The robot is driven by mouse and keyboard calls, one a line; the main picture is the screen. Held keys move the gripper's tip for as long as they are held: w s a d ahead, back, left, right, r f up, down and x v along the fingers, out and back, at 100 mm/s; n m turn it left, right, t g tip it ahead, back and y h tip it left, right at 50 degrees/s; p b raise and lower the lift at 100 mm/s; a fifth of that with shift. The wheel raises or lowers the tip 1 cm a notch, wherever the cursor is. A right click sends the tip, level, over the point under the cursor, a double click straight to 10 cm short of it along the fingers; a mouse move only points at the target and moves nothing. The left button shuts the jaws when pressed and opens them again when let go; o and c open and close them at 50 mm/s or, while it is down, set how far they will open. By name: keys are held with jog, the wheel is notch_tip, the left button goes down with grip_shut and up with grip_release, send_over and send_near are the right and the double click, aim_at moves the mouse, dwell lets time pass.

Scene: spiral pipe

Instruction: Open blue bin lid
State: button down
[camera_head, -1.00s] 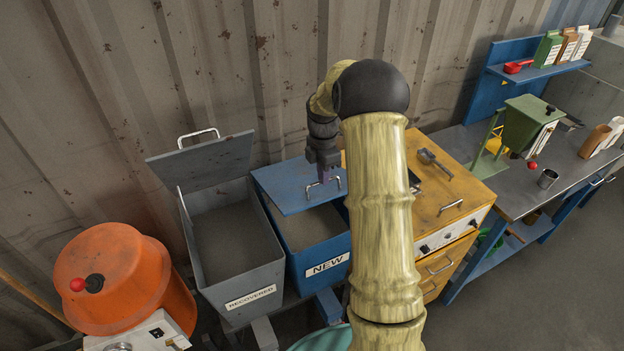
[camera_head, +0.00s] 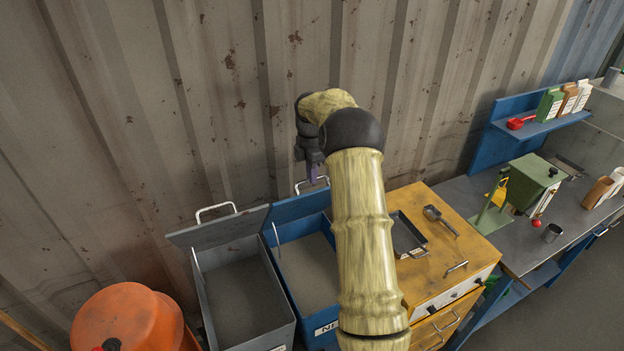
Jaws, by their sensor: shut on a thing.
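The blue bin (camera_head: 327,316) stands beside the grey bin and holds grey granular material. Its blue lid (camera_head: 295,207) is raised at the back, tilted up on its hinge, with a metal handle (camera_head: 311,184) at its upper edge. My gripper (camera_head: 313,178) is at that handle and shut on it. My arm hides the right part of the bin and part of its label.
The grey bin (camera_head: 285,332) to the left also has its lid (camera_head: 218,229) raised. An orange drum (camera_head: 128,318) is at lower left. To the right are a yellow cabinet (camera_head: 462,240) with a tray and scoop, and a grey bench (camera_head: 570,225). The corrugated wall (camera_head: 180,100) is close behind.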

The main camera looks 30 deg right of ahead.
jog(key=shift+w+f, duration=0.2)
jog(key=shift+w, duration=0.45)
jog(key=shift+a, duration=0.1)
jog(key=shift+f, duration=0.1)
jog(key=c, duration=1.7)
grip_release()
jog(key=shift+w+f, duration=0.1)
jog(key=shift+o, duration=1)
jog(key=shift+w+f, duration=0.15)
jog(key=shift+w, duration=0.4)
notch_tip(320, 180, up, 18)
jog(key=shift+a, duration=0.2)
